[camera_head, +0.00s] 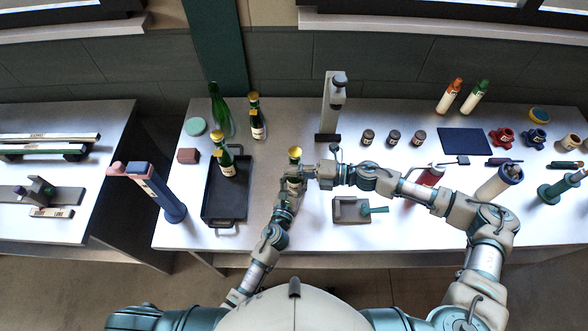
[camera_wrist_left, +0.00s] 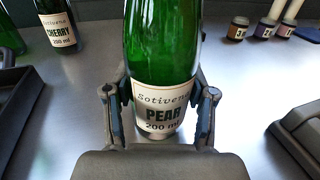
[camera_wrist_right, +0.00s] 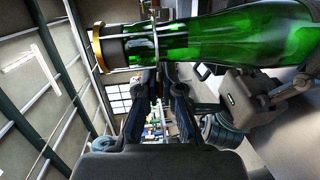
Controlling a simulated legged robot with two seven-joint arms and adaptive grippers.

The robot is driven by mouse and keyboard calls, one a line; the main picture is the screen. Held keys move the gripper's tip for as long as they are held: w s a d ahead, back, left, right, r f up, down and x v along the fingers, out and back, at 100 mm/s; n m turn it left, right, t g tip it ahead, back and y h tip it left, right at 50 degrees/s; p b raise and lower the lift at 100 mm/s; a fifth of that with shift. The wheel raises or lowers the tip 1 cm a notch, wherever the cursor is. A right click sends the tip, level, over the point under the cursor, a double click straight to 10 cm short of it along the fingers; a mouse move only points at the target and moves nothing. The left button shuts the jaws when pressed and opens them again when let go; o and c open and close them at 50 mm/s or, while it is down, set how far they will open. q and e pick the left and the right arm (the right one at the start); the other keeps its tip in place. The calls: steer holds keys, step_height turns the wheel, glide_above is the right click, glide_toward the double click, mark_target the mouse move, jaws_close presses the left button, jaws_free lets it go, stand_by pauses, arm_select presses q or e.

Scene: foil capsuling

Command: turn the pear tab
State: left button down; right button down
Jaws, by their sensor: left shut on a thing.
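The pear bottle (camera_wrist_left: 160,60), green glass with a white label reading PEAR, stands upright in the left wrist view. My left gripper (camera_wrist_left: 160,110) is shut around its lower body, a finger on each side of the label. In the head view its gold top (camera_head: 295,153) shows above my left gripper (camera_head: 292,185). My right gripper (camera_head: 312,172) comes in from the right at the neck. In the right wrist view the neck (camera_wrist_right: 135,45) crosses above my right fingertips (camera_wrist_right: 159,80), with a thin ring and gold strip there. Whether the fingers hold the strip is unclear.
A dark tray (camera_head: 212,208) with a gold-topped bottle (camera_head: 225,160) stands left. Another gold-topped bottle (camera_head: 256,118) and a plain green bottle (camera_head: 219,108) stand behind. A grey stand (camera_head: 333,105), small jars (camera_head: 393,138) and a small grey box (camera_head: 341,218) surround my right arm.

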steer(key=h, duration=0.2)
steer(key=shift+a+r+h, duration=0.1)
steer(key=shift+a+h, duration=0.05)
steer(key=shift+h, duration=0.15)
steer(key=h, duration=0.2)
steer(key=shift+g+h, duration=0.3)
steer(key=shift+g, duration=0.1)
steer(key=h, duration=0.3)
steer(key=shift+s+f+g+h, duration=0.1)
steer(key=shift+f+g+h, duration=0.1)
steer(key=shift+g+h, duration=0.1)
steer(key=h, duration=0.4)
steer(key=shift+f+g+h, duration=0.15)
steer(key=shift+g+h, duration=0.15)
steer(key=g+h, duration=0.1)
steer(key=h, duration=1)
steer(key=shift+g, duration=0.3)
steer(key=shift+h, duration=0.8)
